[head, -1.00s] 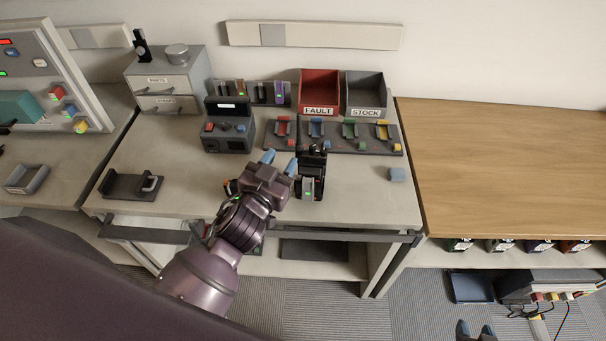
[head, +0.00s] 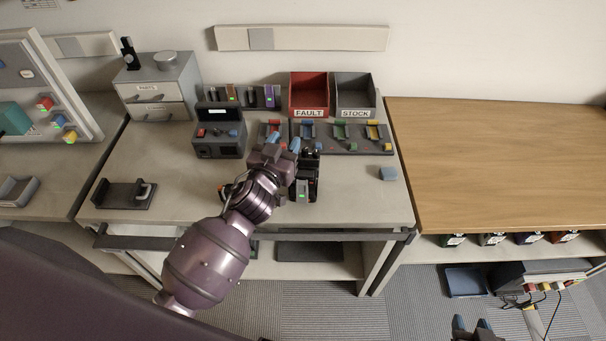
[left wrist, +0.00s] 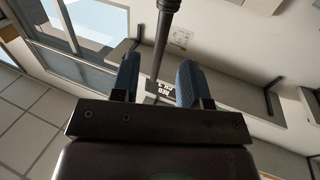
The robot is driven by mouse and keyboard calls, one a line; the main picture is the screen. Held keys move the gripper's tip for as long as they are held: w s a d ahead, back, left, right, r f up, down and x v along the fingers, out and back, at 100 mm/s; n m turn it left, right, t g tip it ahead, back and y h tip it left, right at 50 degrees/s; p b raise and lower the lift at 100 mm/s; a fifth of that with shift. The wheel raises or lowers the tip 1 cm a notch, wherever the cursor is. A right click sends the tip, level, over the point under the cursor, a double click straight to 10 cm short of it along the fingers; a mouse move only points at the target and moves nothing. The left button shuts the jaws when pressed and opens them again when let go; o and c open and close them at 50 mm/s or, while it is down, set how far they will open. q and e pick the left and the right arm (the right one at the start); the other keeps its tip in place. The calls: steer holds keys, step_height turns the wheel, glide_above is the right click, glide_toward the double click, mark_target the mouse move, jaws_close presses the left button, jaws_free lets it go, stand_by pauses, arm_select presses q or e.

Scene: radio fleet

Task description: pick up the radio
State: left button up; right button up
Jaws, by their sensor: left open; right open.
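A dark radio (head: 302,187) with a grey face and a small green light is on the workbench, just right of my left gripper (head: 282,143). The left gripper's blue fingers are apart, and its arm crosses the front of the bench. Whether the fingers touch the radio cannot be told. My right gripper (head: 472,326) is open and empty at the bottom edge, over the floor.
A row of coloured cradles (head: 350,136) stands behind the radio, with a red FAULT bin (head: 309,112) and grey STOCK bin (head: 356,112). A dark device (head: 219,138) stands left. A blue block (head: 388,174) lies right. The wooden counter (head: 490,165) is clear.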

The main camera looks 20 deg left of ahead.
mark_target(290, 133)
arm_select(q)
steer(key=w, duration=0.4)
steer(key=shift+d+r, duration=0.1)
steer(key=shift+d, duration=0.1)
jaws_close()
stand_by(1.2)
